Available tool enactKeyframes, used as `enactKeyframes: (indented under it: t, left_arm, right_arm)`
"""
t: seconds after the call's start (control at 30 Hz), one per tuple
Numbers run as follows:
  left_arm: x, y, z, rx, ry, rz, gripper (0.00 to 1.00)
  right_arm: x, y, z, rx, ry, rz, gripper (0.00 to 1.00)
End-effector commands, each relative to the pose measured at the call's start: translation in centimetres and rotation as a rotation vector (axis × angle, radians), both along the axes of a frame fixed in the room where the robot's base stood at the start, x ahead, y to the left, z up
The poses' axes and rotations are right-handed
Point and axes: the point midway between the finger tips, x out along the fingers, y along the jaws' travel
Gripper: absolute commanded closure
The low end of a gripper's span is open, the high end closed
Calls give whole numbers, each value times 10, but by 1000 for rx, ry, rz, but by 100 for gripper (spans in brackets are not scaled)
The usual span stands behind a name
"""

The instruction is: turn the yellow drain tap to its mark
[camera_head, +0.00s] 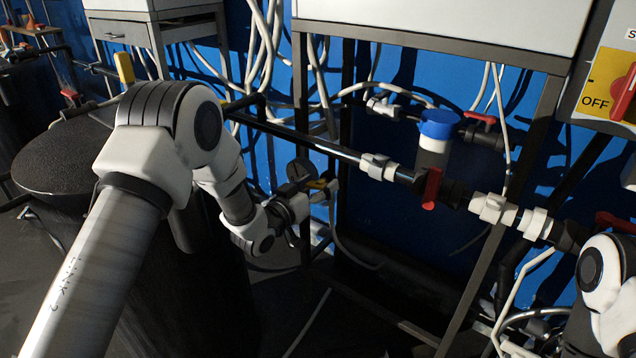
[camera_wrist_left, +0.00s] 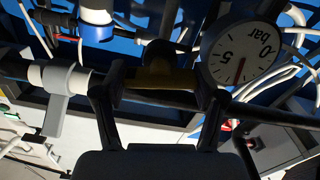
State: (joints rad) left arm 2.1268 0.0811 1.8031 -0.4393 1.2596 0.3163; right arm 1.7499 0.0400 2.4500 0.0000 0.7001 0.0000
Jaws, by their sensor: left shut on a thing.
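The yellow drain tap (camera_wrist_left: 160,78) spans the space between the two dark fingers of my left gripper (camera_wrist_left: 160,92) in the left wrist view. The fingers close on its handle from both sides. In the head view, a small bit of yellow (camera_head: 318,184) shows beside my left gripper (camera_head: 306,187), which points toward the pipes under the white cabinet. The wrist and fingers hide most of the tap there. I cannot make out its mark in either view. My right arm shows only at the lower right of the head view, with its gripper out of frame.
A round pressure gauge (camera_wrist_left: 240,52) sits close beside the tap. A grey lever valve (camera_wrist_left: 58,98) is on the other side. A blue-capped filter (camera_head: 436,130), red-handled valve (camera_head: 431,188) and metal frame leg (camera_head: 505,200) stand to the right. A black tank (camera_head: 60,155) stands left.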

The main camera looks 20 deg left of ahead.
Motion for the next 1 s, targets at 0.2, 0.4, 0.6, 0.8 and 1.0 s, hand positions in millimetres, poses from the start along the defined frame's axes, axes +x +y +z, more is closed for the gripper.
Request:
enactKeyframes:
  t: [0.2, 0.4, 0.6, 0.8, 1.0]
  left_arm:
    - [0, 1, 2, -181, 65, 0, 64]
    - [1, 1, 2, -360, 131, 0, 64]
    - [1, 2, 1, -539, 196, 0, 64]
    - [1, 2, 1, -718, 258, -1, 64]
    - [1, 3, 0, -896, 324, 0, 64]
  right_arm:
    - [0, 0, 11, 0, 0, 0, 60]
    - [0, 0, 18, 0, 0, 0, 60]
    - [0, 0, 25, 0, 0, 0, 60]
    - [0, 0, 31, 0, 0, 0, 60]
    - [0, 0, 37, 0, 0, 0, 60]
